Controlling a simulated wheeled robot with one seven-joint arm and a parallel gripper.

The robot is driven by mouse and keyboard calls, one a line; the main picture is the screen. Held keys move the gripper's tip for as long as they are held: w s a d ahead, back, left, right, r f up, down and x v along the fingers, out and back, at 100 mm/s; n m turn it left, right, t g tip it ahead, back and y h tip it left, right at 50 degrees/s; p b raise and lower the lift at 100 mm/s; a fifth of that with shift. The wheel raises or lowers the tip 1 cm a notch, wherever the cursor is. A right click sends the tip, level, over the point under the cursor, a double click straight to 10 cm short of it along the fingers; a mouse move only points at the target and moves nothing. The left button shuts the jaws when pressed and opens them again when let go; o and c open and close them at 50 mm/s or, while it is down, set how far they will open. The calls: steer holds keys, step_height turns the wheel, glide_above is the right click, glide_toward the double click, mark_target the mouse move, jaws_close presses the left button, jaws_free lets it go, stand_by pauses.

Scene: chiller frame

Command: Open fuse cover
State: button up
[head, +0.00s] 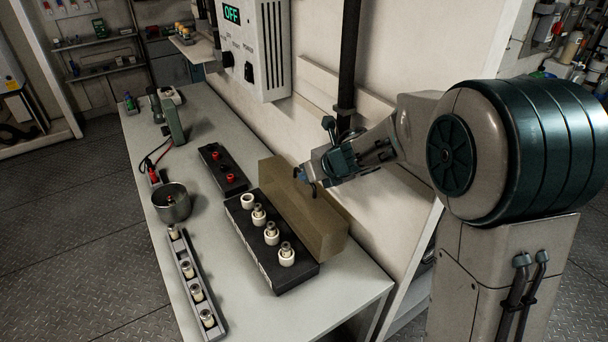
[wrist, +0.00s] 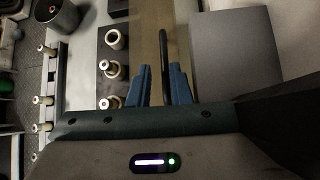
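The fuse cover (head: 310,225) is a see-through amber box. It stands tipped up along the wall side of the black fuse block (head: 252,245), leaving the white fuse holders (head: 271,233) uncovered. In the wrist view the cover (wrist: 150,40) is a brown strip with a dark bar-shaped handle (wrist: 163,45) running along it. My gripper (head: 306,180) is at the cover's upper edge. In the wrist view its blue fingers (wrist: 160,72) are on either side of the handle, with visible gaps, so it looks open. The cover's hinge is hidden.
A fuse rack (head: 187,266) with several fuses lies along the table's left edge. A metal pot (head: 172,203) and a black box with red terminals (head: 222,168) stand nearby. A control box reading OFF (head: 262,50) hangs on the wall above. The front of the table is clear.

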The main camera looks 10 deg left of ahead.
steer(key=p+v, duration=0.1)
steer(key=v, duration=0.8)
steer(key=shift+s, duration=0.15)
steer(key=shift+r, duration=0.1)
